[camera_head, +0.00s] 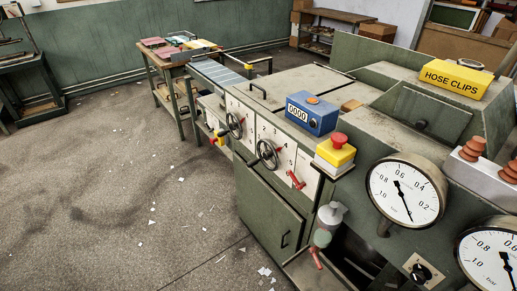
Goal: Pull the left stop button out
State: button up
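A red mushroom stop button (339,140) sits on a yellow box with a pale base, on the near corner of the green machine. A second, smaller red and yellow piece (218,136), which looks like another stop button, is farther left on the machine's far end. It is too small to tell whether it is pressed in or out. I cannot tell how far the near button stands out either. My gripper is not in view.
The machine front carries two black handwheels (266,153) and a red lever (296,180). A blue counter box (312,113) stands beside the near button, with a large gauge (405,190) to its right. The floor at left is open, with scattered paper scraps.

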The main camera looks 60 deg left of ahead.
aim_at(338, 139)
jog(key=u, duration=1.7)
jog(key=i+l+u, duration=0.1)
jog(key=i, duration=0.4)
jog(key=l, duration=0.1)
